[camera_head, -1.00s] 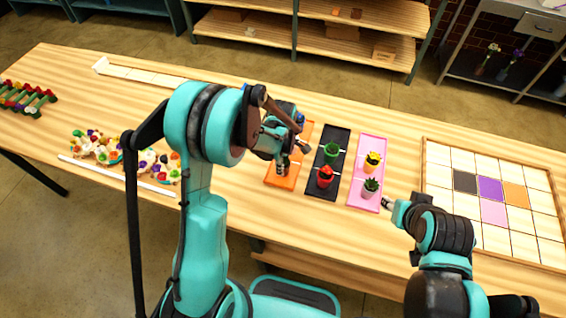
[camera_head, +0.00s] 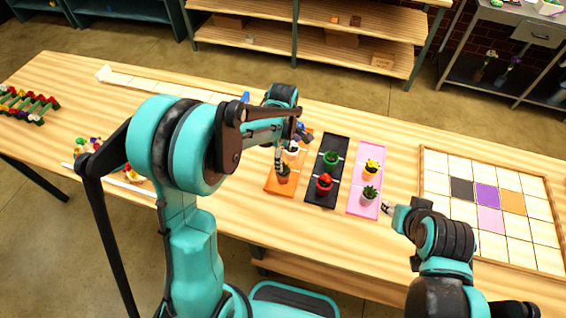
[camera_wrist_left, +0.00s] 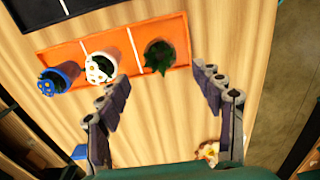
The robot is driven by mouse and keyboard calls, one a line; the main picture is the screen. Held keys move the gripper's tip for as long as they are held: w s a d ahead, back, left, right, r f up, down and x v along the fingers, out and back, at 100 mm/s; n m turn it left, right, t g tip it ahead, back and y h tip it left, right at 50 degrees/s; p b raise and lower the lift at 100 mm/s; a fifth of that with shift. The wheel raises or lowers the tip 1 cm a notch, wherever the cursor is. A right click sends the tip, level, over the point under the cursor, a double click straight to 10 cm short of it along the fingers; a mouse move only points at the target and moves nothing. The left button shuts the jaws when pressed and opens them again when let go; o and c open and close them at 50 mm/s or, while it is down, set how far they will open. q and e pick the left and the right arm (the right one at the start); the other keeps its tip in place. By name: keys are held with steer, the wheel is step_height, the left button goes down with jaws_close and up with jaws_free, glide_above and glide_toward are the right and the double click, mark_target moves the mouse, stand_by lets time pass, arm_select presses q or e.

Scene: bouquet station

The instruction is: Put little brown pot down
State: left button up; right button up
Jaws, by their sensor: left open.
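The little brown pot (camera_head: 283,177) with a green plant stands in the near section of the orange tray (camera_head: 270,186). In the left wrist view the pot (camera_wrist_left: 155,45) shows from above at the tray's right end, with its leaves facing the camera. My left gripper (camera_head: 290,146) is over the orange tray; its fingers (camera_wrist_left: 162,77) are open and spread to either side of the pot, apart from it. A white pot (camera_wrist_left: 102,66) and a blue pot (camera_wrist_left: 66,73) share the tray. My right gripper (camera_head: 388,207) is beside the pink tray; its jaws are too small to judge.
The black tray (camera_head: 318,197) holds a green pot (camera_head: 330,160) and a red pot (camera_head: 324,184). The pink tray (camera_head: 356,208) holds a yellow pot and a small plant. A tiled grid board (camera_head: 435,205) lies at right. Loose flowers (camera_head: 88,146) lie at left, partly hidden.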

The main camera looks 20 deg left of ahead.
arm_select(q)
step_height(320, 180, up, 2)
steer(key=shift+r, duration=0.15)
steer(key=s+a+r+m+t, duration=0.1)
steer(key=s+r+m+t, duration=0.2)
steer(key=s+r+m, duration=0.2)
steer(key=s+a+r+m+t, duration=0.1)
steer(key=s+r+m+t, duration=0.3)
steer(key=s+m, duration=0.8)
step_height(320, 180, up, 2)
steer(key=shift+a+r+m, duration=0.1)
steer(key=shift+a+m, duration=0.2)
steer(key=shift+a, duration=0.1)
steer(key=shift+w, duration=0.1)
